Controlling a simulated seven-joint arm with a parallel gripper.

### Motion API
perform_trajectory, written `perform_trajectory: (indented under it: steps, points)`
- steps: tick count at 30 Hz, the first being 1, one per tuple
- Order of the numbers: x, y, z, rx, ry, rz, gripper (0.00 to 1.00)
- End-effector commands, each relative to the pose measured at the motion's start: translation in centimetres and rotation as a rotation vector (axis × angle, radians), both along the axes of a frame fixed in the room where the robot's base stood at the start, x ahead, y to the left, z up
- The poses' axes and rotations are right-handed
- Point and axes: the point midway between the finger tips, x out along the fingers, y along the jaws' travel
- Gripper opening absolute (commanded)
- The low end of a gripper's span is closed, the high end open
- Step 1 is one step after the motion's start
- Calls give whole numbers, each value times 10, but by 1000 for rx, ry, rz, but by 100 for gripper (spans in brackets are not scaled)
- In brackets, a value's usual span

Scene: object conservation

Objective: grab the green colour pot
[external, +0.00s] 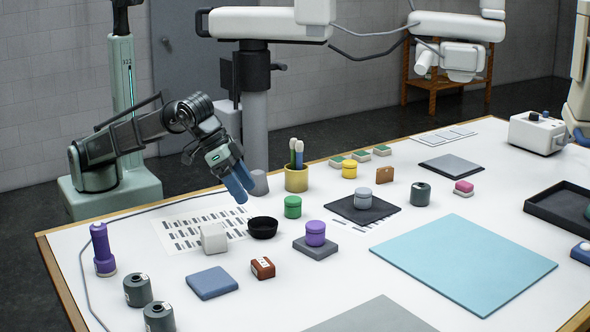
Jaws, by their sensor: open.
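The green colour pot (293,207) is a small lidded cylinder standing upright on the white table. It is just right of and behind a black bowl and in front of a yellow cup. My gripper (240,186) has blue fingers pointing down and to the right. It hangs to the left of the green pot and apart from it, above the far left part of the table. It looks empty, but the gap between the fingers is hard to see from this side.
The black bowl (262,228) and a yellow cup with brushes (296,178) stand close to the green pot. A grey pot (259,183) is right beside my fingers. A blue mat (465,262) lies clear.

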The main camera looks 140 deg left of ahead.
Motion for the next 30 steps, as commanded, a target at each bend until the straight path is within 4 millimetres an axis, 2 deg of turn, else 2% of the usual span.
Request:
perform_trajectory:
  steps: [1, 3, 6, 10, 15, 19, 30]
  points:
    - [-15, 27, 2, -10, 17, 55, 81]
    - [-34, 57, 5, -26, 42, 126, 81]
    - [-61, 95, 9, -46, 74, 218, 81]
    - [-89, 129, 12, -68, 105, 309, 81]
    - [-108, 150, 14, -84, 127, 373, 81]
    - [-111, 156, 7, -87, 132, 384, 81]
    - [-103, 176, -48, -87, 131, 383, 81]
